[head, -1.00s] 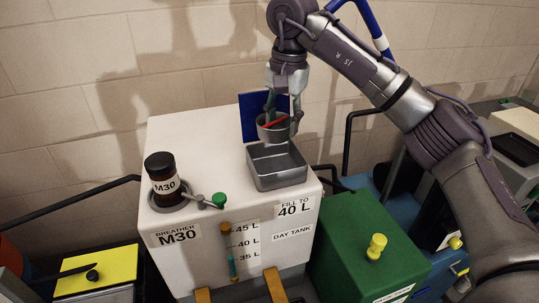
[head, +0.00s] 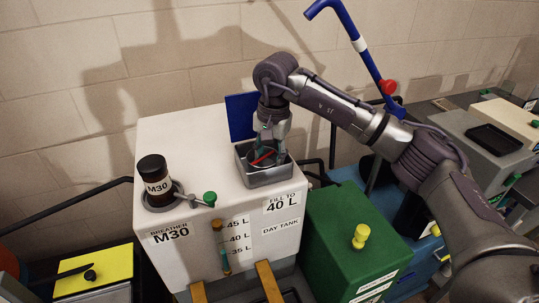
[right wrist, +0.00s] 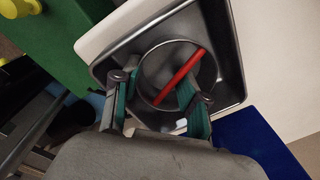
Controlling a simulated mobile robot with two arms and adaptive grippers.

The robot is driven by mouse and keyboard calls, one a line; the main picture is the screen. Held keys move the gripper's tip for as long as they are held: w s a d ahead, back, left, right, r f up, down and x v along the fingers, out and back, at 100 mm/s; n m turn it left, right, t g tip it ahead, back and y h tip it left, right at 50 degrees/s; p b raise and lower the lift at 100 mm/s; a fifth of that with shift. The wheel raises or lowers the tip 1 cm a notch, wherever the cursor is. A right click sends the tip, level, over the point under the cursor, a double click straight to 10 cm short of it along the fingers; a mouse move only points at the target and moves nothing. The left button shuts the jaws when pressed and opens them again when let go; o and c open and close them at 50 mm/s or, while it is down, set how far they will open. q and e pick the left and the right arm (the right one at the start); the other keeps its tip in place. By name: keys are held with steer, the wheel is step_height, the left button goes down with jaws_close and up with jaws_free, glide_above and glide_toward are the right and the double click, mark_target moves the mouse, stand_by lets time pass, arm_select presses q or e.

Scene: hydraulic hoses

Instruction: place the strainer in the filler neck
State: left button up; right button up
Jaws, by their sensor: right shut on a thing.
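The strainer (head: 260,158) is a round metal cup with a red bar across its top. It is inside the square, open-topped metal filler neck (head: 270,178) on the white tank. In the right wrist view, the strainer (right wrist: 152,68) lies within the walls of the filler neck (right wrist: 231,60). My right gripper (head: 270,150) points down from above and is shut on the strainer; it also shows in the right wrist view (right wrist: 158,100). Whether the strainer touches the bottom of the neck is hidden. My left gripper is not in view.
A blue lid (head: 241,118) stands upright behind the neck. The M30 breather (head: 155,180) and a green-knobbed lever (head: 209,198) are on the tank's left. A green box (head: 345,250) with a yellow knob stands to the right. A blue pipe (head: 350,40) rises behind my arm.

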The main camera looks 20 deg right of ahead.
steer(key=o, duration=0.8)
steer(key=shift+o, duration=0.4)
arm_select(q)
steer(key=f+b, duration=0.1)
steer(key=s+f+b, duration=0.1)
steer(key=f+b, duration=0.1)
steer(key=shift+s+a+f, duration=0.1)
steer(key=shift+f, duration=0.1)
arm_select(e)
step_height(320, 180, up, 12)
steer(key=shift+s+d, duration=0.3)
